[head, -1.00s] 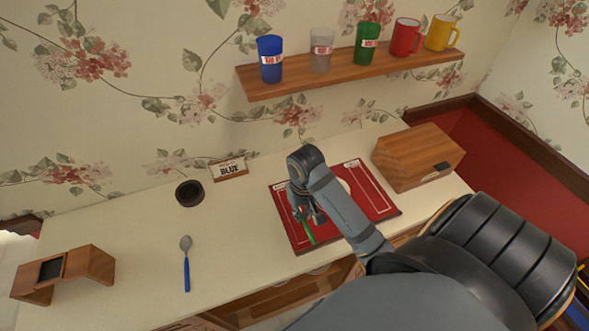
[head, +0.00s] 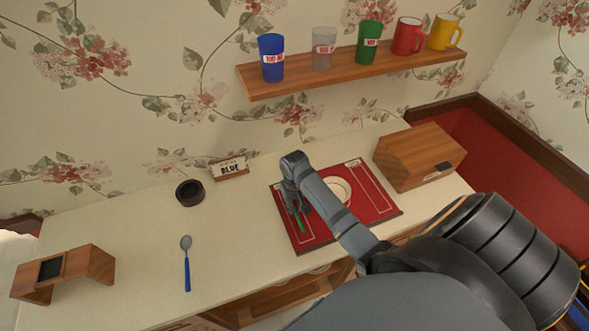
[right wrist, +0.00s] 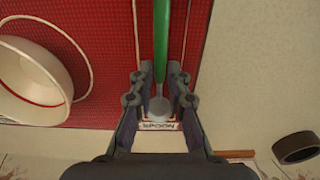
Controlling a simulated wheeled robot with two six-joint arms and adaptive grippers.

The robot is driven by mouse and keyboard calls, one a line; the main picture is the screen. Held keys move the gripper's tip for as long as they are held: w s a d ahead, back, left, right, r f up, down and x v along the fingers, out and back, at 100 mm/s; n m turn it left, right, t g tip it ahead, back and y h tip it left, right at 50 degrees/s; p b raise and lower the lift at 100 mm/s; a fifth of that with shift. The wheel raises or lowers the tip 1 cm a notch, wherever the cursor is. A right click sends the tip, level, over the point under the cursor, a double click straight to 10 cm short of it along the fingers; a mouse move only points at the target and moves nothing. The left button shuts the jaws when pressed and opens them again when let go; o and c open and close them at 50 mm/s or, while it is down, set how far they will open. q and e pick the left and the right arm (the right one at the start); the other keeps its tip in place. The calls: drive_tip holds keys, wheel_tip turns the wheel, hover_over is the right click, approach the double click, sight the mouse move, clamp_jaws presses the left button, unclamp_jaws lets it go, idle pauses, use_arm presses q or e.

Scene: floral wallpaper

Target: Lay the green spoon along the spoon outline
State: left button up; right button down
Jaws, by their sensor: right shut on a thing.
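The green spoon's handle (head: 299,222) shows below my right gripper (head: 291,206) at the left side of the red mat (head: 318,236). In the right wrist view, my right gripper (right wrist: 160,88) is shut on the spoon near its bowl end. The green handle (right wrist: 161,38) points up the picture, and the grey bowl (right wrist: 160,108) lies by the "SPOON" label (right wrist: 158,126). White outline lines (right wrist: 137,30) run on either side of the handle, roughly parallel to it. I cannot tell whether the spoon touches the mat. My left gripper is not in view.
A cream dish (head: 338,190) stands on the mat beside my arm. A wooden box (head: 418,157) is to the right. A blue-handled spoon (head: 187,268), dark round holder (head: 189,193), "BLUE" sign (head: 229,169) and wooden stand (head: 92,264) are left. Cups stand on the shelf (head: 290,86).

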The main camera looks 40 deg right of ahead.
sight(295, 209)
drive_tip(key=shift+f, duration=0.1)
drive_tip(key=c, duration=1.3)
unclamp_jaws()
wheel_tip(295, 209, up, 8)
drive_tip(key=shift+r+b, duration=0.2)
drive_tip(key=shift+b, duration=0.4)
wheel_tip(295, 209, up, 4)
drive_tip(key=shift+f+p, duration=0.1)
drive_tip(key=shift+p, duration=0.55)
